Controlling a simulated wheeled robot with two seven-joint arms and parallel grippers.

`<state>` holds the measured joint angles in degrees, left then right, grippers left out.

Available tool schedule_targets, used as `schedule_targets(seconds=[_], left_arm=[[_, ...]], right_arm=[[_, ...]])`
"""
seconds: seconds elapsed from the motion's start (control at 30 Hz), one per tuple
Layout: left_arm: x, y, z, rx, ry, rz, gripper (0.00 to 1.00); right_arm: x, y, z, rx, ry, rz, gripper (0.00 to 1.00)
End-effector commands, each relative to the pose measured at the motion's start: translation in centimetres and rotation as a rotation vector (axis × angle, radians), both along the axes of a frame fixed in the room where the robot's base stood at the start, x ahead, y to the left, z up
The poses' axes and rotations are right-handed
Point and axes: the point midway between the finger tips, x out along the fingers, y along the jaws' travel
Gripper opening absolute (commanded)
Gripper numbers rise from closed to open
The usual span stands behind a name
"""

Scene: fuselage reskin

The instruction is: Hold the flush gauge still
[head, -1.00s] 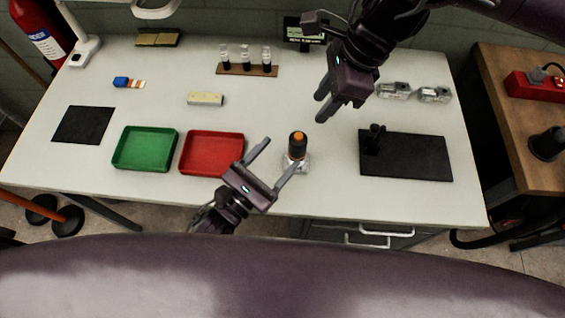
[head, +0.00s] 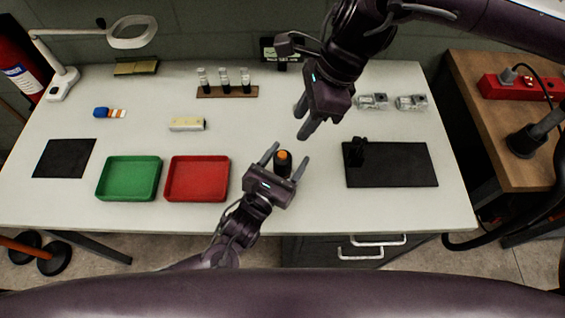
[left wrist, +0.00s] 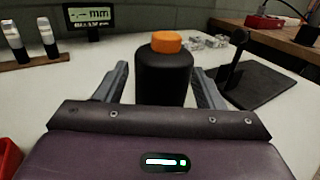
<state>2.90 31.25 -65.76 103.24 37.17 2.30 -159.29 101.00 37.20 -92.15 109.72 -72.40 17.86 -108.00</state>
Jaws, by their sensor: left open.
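The flush gauge (head: 283,163) is a dark cylinder with an orange top. It stands upright on the white table to the right of the red tray. My left gripper (head: 284,160) is open, with one finger on each side of the gauge's body. In the left wrist view the gauge (left wrist: 164,78) is between the two fingers (left wrist: 163,88), with a visible gap on each side. Its lower part is hidden behind the gripper. My right gripper (head: 305,118) is above the table, behind and right of the gauge, with its fingers apart and nothing between them.
A red tray (head: 197,198) and a green tray (head: 128,196) lie to the left. A black plate (head: 410,178) with a small black stand lies to the right. A rack of vials (head: 227,92), a display (head: 283,50) and clear blocks (head: 373,101) stand farther back.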

Motion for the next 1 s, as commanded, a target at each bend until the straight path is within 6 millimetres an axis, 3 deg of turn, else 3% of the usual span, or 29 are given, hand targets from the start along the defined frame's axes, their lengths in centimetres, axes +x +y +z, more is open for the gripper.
schedule_targets(seconds=[0.17, 0.6, 0.9, 1.0], left_arm=[[0.01, 0.01, 0.01, 0.000, 0.000, 0.000, 0.62], [-0.02, 0.01, 0.02, 0.000, -0.001, 0.000, 0.05], [-0.03, 0.01, 0.02, 0.000, 0.000, 0.000, 0.05], [-0.03, 0.01, 0.02, 0.000, 0.000, 0.000, 0.05]], right_arm=[[0.00, 0.00, 0.00, 0.000, 0.000, 0.000, 0.36], [0.00, 0.00, 0.00, 0.000, 0.000, 0.000, 0.36], [0.00, 0.00, 0.00, 0.000, 0.000, 0.000, 0.00], [0.00, 0.00, 0.00, 0.000, 0.000, 0.000, 0.00]])
